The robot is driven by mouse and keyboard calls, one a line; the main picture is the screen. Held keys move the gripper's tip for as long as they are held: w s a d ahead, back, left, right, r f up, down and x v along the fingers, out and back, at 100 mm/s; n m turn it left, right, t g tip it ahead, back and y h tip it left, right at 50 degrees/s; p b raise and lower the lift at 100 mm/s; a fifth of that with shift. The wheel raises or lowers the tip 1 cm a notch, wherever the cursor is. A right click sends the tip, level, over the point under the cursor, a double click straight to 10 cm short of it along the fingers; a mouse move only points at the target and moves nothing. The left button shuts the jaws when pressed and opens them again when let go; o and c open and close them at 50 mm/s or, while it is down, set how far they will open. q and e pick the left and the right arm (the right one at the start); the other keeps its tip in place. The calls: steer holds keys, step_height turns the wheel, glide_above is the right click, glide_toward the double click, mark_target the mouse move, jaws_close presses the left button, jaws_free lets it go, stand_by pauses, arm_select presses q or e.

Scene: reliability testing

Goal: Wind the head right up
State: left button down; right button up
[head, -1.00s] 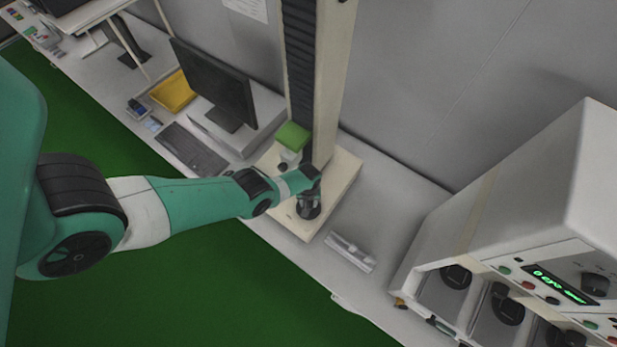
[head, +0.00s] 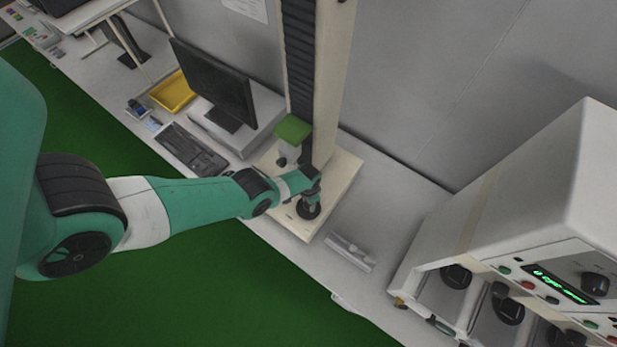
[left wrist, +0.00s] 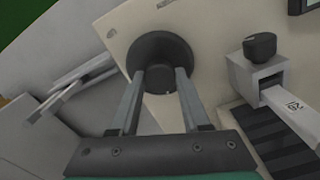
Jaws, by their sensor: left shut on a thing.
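The test stand has a tall cream column (head: 338,70) with a dark ribbed strip, standing on a cream base plate (head: 340,185). The head, a pale block with a green top (head: 293,129), sits low on the column, a little above the base. A round black knob (head: 307,211) stands on the base; it also shows in the left wrist view (left wrist: 158,50). My left gripper (head: 312,193) reaches down to this knob. In the left wrist view its two fingers (left wrist: 161,75) are closed on opposite sides of the knob. My right gripper is out of view.
A monitor (head: 215,85), keyboard (head: 192,149) and yellow tray (head: 173,92) stand left. A white instrument (head: 500,230) stands right.

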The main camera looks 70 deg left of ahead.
arm_select(q)
steer(key=m, duration=0.4)
steer(key=shift+m, duration=0.3)
steer(key=m, duration=0.3)
steer(key=shift+m, duration=0.3)
steer(key=m, duration=0.4)
steer(key=shift+m, duration=1.8)
steer(key=shift+c, duration=1.9)
jaws_free()
